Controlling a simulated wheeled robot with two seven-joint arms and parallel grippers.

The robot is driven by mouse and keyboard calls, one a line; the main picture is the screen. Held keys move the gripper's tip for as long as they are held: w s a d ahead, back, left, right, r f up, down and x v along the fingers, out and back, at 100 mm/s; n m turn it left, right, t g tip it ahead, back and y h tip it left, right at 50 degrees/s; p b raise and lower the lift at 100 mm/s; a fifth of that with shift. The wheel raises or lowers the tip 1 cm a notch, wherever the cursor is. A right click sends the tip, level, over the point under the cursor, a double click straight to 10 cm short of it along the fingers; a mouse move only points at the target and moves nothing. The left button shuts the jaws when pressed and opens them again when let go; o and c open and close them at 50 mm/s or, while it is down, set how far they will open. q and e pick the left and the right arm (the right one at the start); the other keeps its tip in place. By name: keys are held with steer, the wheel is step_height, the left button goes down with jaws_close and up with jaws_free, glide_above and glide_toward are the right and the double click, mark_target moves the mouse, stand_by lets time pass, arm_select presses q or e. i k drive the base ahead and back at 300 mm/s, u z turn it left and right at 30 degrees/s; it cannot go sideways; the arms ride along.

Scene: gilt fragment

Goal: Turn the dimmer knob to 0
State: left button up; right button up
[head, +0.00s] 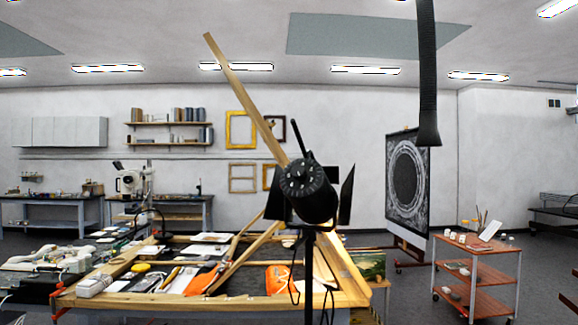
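A black studio lamp (315,198) stands on a thin black stand (309,265) in the middle of the head view, close in front of the work table. Its round rear end faces me. That face carries a ring of small white marks around a dark centre, which looks like the dimmer knob (299,178). The marks are too small to read, and I cannot tell where the knob points. Dark flaps stick out on both sides of the lamp. Neither of my grippers shows in the head view.
A wooden-edged table (215,301) full of papers, tools and orange items lies behind and left of the stand. A long wooden bar (240,90) slants up behind the lamp. A red trolley (478,248) stands at right. A black hose (427,75) hangs above. Floor between table and trolley looks partly clear.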

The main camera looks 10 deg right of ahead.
mark_target(298, 172)
steer(key=u, duration=2.35)
steer(key=k, duration=1.45)
steer(key=z, duration=2.05)
steer(key=i, duration=0.5)
steer(key=u, duration=0.05)
